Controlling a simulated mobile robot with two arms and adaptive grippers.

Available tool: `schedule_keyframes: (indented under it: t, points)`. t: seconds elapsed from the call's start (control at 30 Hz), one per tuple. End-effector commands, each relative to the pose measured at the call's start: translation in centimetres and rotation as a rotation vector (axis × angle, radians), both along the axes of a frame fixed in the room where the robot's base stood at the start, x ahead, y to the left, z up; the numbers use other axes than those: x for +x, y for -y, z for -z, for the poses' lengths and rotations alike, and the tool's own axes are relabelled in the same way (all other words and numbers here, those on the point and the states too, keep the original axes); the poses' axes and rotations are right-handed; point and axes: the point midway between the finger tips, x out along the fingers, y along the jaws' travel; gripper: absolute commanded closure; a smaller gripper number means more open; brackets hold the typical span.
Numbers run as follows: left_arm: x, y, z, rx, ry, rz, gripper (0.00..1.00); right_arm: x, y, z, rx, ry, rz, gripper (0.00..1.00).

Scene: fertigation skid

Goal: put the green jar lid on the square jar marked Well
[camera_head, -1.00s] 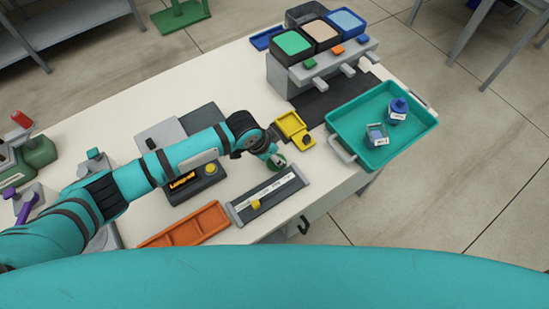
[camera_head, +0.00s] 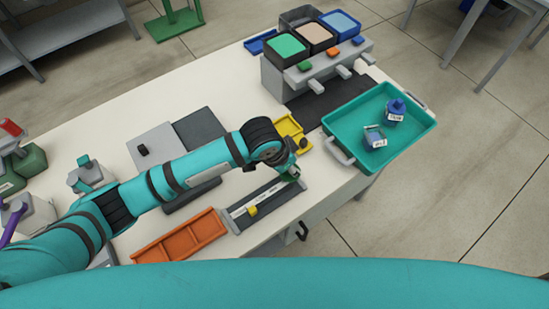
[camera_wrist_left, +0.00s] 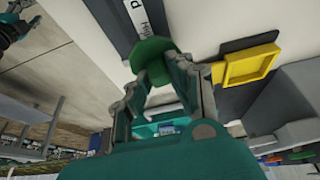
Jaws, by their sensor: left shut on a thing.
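My left gripper (camera_head: 291,174) is shut on the green jar lid (camera_wrist_left: 153,50), holding it tilted between its fingertips in the left wrist view. In the head view the lid (camera_head: 289,179) shows only in small part, over the far right end of the grey tray with the label strip (camera_head: 232,221). A square jar (camera_head: 374,138) with a white label stands in the teal tray (camera_head: 346,110) to the right. Its label is too small to read. My right gripper is not in view.
A blue jar (camera_head: 395,110) stands just behind the square jar. A yellow tray (camera_head: 287,125) is beyond my gripper, and a grey stand with coloured bins (camera_head: 305,78) is at the back. An orange tray (camera_head: 180,240) lies near the front edge.

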Motion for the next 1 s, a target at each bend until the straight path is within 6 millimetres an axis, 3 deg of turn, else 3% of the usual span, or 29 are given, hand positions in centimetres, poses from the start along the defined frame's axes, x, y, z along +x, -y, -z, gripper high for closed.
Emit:
schedule_keyframes:
  t: [0.1, 0.4, 0.63, 1.0]
  points:
    - [-2.0, 2.5, -0.1, -0.005, -0.001, 0.005, 1.0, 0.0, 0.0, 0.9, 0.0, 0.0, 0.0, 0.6]
    - [-5.2, 6.2, -0.7, -0.002, 0.0, 0.0, 1.0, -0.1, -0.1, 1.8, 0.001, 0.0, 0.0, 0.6]
    - [-6.0, 7.2, -1.5, 0.0, 0.0, -0.001, 1.0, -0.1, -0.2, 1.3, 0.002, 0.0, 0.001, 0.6]
    - [-6.1, 7.3, -4.7, 0.0, 0.0, -0.001, 1.0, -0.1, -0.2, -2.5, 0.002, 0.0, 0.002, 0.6]
